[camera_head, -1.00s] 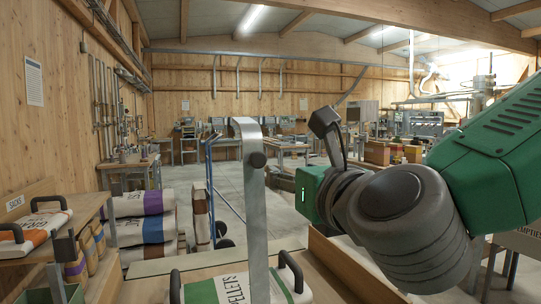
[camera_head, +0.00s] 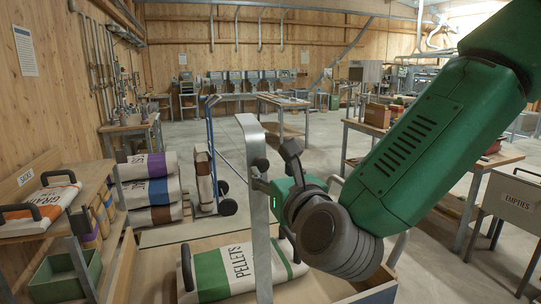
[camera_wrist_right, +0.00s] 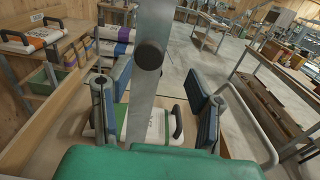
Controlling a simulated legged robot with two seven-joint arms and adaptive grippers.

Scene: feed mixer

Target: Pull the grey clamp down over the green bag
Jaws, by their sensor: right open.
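The grey clamp (camera_head: 256,215) is a tall upright metal bar with a black knob near its top. It stands in front of the green bag (camera_head: 213,275), a white PELLETS sack with a green band and black handles, lying flat below. My right gripper (camera_head: 272,170) is at the clamp's upper part, just right of the bar. In the right wrist view, my open fingers stand on both sides of the clamp (camera_wrist_right: 147,85), with gaps showing, and the green bag (camera_wrist_right: 150,123) lies beneath. The bar hides part of the bag. My left gripper is not in view.
A shelf at left holds another handled bag (camera_head: 38,209) and a green bin (camera_head: 65,277). Stacked sacks (camera_head: 150,190) and a hand truck (camera_head: 214,160) stand behind. An EMPTIES box (camera_head: 515,205) is at right. The floor behind the clamp is open.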

